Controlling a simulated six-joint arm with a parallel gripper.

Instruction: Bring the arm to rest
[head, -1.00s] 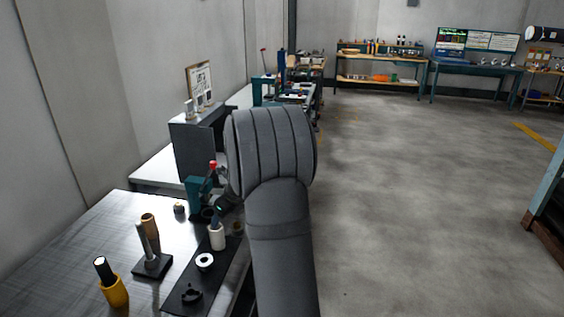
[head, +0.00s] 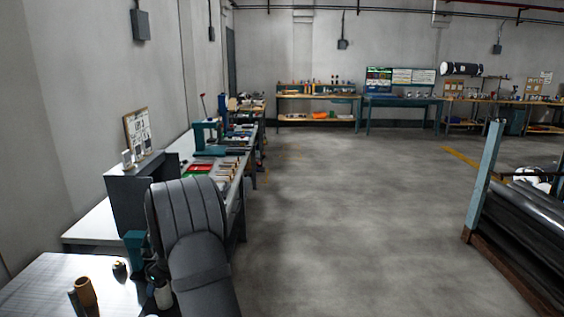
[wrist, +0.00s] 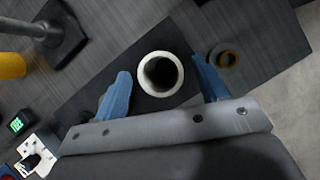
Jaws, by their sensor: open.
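My arm, dark grey, rises from the bottom left of the head view and bends over the near bench, hiding most of my gripper there. In the wrist view my gripper (wrist: 160,68) is open, with its two blue fingers apart. A white, ring-topped roll (wrist: 160,92) shows between the fingers in the picture, with a dark hollow in its middle. No finger visibly touches it. Height between fingers and roll is hard to judge.
The metal bench (head: 40,285) holds a brown roll (head: 86,291). A dark cabinet (head: 122,212) stands beyond. Open floor (head: 340,220) reaches a rack of dark rolls (head: 525,222).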

